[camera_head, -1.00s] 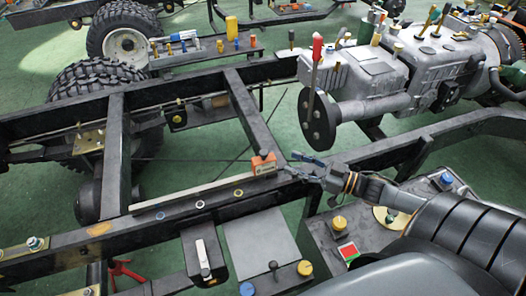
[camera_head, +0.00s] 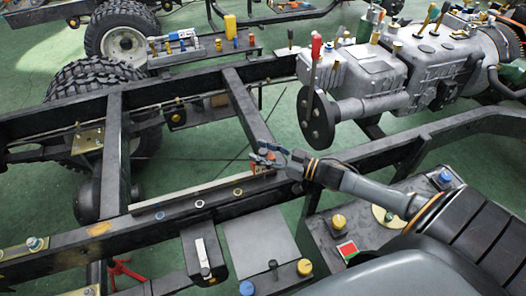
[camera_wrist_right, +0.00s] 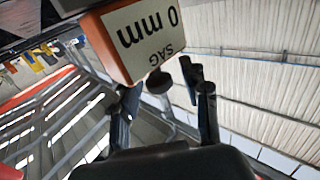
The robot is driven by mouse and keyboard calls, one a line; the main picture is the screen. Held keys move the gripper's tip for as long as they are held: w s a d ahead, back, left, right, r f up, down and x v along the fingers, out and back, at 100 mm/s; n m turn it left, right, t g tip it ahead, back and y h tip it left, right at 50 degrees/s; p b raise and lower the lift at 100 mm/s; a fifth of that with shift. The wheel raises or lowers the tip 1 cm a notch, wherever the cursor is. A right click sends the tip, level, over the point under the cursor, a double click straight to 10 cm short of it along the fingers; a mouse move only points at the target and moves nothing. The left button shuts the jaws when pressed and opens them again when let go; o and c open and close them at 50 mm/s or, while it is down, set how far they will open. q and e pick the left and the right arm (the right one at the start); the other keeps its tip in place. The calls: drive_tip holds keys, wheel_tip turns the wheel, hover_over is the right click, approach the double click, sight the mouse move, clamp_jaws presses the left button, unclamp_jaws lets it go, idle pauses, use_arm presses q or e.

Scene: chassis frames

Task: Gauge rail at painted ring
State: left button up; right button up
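The sag gauge is a small orange box (camera_head: 259,168) on the near chassis rail (camera_head: 215,212), at the right end of a long pale straightedge strip (camera_head: 185,194). My right gripper hides most of it in the head view. In the right wrist view the gauge (camera_wrist_right: 140,38) shows its "0 mm SAG" label upside down, with a dark knob (camera_wrist_right: 158,81) beside it. My right gripper (camera_head: 262,154) is at the gauge; its fingers (camera_wrist_right: 165,100) are apart, near the knob. My left gripper is out of view.
A crossmember (camera_head: 247,108) meets the rail just behind the gauge. The grey gearbox and engine (camera_head: 400,75) stand at the upper right. A black box with a lever (camera_head: 204,256) and a grey plate (camera_head: 260,243) lie in front of the rail.

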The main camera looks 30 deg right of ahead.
clamp_jaws()
drive_tip(key=a, duration=0.3)
drive_tip(key=w+a+p, duration=0.1)
drive_tip(key=a, duration=0.2)
drive_tip(key=w+a, duration=0.1)
drive_tip(key=a, duration=0.2)
drive_tip(key=shift+w+a+f+p, duration=0.1)
drive_tip(key=shift+w+a+p, duration=0.05)
drive_tip(key=shift+a+p, duration=0.2)
drive_tip(key=shift+d, duration=0.15)
drive_tip(key=shift+o, duration=0.4)
unclamp_jaws()
drive_tip(key=shift+s, duration=0.2)
drive_tip(key=shift+d, duration=0.15)
drive_tip(key=v, duration=1.2)
